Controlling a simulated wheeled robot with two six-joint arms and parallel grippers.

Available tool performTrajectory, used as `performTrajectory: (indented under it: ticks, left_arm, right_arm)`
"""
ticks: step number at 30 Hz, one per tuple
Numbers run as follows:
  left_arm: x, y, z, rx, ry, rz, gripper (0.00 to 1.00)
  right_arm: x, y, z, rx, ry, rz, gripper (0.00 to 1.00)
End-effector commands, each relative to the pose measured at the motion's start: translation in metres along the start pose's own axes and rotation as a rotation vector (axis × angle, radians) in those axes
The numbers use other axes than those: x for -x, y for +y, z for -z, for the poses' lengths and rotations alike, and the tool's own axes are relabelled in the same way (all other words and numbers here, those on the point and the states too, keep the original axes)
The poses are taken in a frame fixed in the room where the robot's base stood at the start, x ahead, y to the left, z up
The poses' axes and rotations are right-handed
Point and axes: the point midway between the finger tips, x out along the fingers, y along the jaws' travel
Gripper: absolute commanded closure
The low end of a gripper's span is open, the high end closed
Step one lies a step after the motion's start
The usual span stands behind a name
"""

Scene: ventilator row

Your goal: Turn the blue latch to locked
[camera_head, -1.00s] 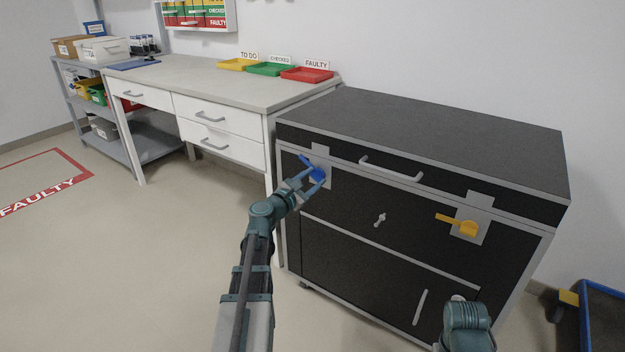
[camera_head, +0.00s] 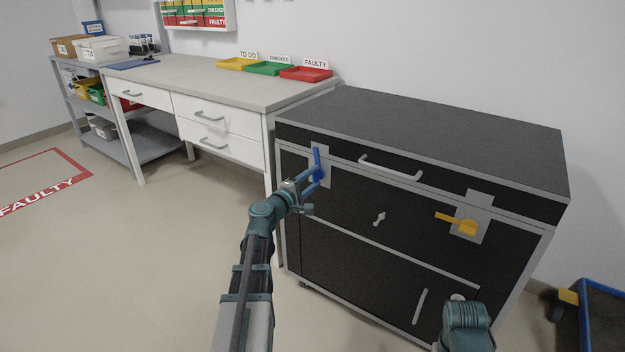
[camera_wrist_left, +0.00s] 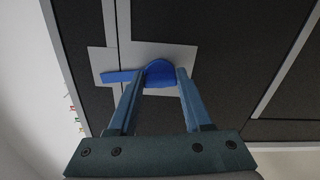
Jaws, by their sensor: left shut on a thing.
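The blue latch (camera_head: 317,158) sits on a grey plate at the upper left of the black case's front. Its handle points nearly straight up in the head view. In the left wrist view, the latch's rounded hub (camera_wrist_left: 160,72) lies between my fingertips and its handle points left. My left gripper (camera_head: 313,178) is shut on the latch at its hub, and the two fingers also show in the left wrist view (camera_wrist_left: 157,82). The fingers partly cover the hub in the head view. Of my right arm, only a link shows at the bottom right; its gripper does not show.
A yellow latch (camera_head: 466,227) with its handle pointing left is on the right of the black case (camera_head: 430,140). A grey bar handle (camera_head: 390,169) and a small knob (camera_head: 380,219) lie between the latches. A white workbench (camera_head: 215,85) stands to the left.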

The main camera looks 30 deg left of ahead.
Motion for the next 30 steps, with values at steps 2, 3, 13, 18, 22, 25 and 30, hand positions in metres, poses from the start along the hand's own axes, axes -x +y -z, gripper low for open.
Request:
performTrajectory:
  ticks: [2, 3, 13, 18, 22, 25, 30]
  left_arm:
    - [0.0008, -0.001, -0.0009, -0.045, -0.001, 0.001, 1.0]
    - [0.0008, -0.0011, -0.0009, -0.067, -0.001, 0.001, 1.0]
    - [0.0009, -0.0015, -0.001, -0.171, -0.001, 0.002, 1.0]
    - [0.001, -0.0016, -0.0011, -0.187, -0.001, 0.002, 1.0]
    - [0.001, -0.0016, -0.0011, -0.19, -0.002, 0.002, 1.0]
    - [0.0011, -0.0017, -0.0011, -0.19, -0.002, 0.002, 1.0]
    - [0.0011, -0.0017, -0.0012, -0.19, -0.002, 0.002, 0.43]
  right_arm:
    - [-0.0005, 0.0, 0.0, 0.0, 0.0, 0.0, 0.53]
    - [-0.0006, -0.0001, 0.0, 0.0, 0.0, 0.0, 0.53]
    - [-0.0009, -0.0001, 0.0001, 0.0, 0.0, 0.0, 0.53]
    - [-0.001, -0.0001, 0.0, 0.0, 0.0, 0.0, 0.53]
    - [-0.001, -0.0001, 0.0001, 0.0, 0.0, 0.0, 0.53]
    - [-0.001, -0.0001, 0.0001, 0.0, 0.0, 0.0, 0.53]
    - [-0.001, -0.0001, 0.0, 0.0, 0.0, 0.0, 0.53]
